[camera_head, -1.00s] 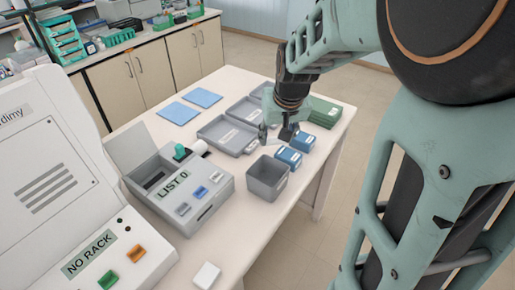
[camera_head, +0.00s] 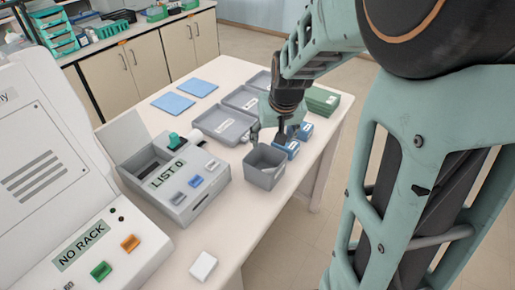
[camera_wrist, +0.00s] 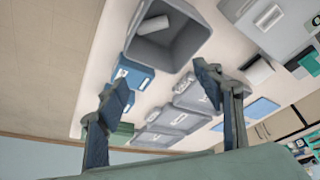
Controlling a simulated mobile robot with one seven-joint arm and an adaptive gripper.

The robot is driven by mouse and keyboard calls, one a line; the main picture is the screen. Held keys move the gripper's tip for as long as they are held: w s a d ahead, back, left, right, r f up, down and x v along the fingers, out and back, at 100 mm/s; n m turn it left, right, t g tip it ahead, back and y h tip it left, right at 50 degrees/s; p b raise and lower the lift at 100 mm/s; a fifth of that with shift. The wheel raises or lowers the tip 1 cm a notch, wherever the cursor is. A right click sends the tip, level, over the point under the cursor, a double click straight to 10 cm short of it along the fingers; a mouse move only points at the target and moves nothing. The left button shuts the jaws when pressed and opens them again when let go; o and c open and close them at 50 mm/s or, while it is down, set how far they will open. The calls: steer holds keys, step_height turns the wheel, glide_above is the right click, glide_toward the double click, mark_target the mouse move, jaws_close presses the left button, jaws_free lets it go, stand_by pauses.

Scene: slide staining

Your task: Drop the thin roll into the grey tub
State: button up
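The grey tub (camera_head: 264,170) stands on the table's right part, beside the blue boxes. In the wrist view the tub (camera_wrist: 185,48) is at the top, and a thin white roll (camera_wrist: 152,25) lies inside it, against a wall. My gripper (camera_wrist: 162,82) is open, with its two fingers wide apart and nothing between them. In the head view my gripper (camera_head: 271,136) is just above and behind the tub's far rim.
Blue boxes (camera_head: 289,149) stand close to the tub's right. Grey lidded trays (camera_head: 222,125) and a green stack (camera_head: 321,101) lie behind. The LIST 0 machine (camera_head: 176,185) stands at left. A white block (camera_head: 203,266) lies in front. The table between is clear.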

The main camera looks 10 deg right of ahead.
steer(key=shift+r, duration=0.1)
step_height(320, 180, up, 10)
stand_by(0.6)
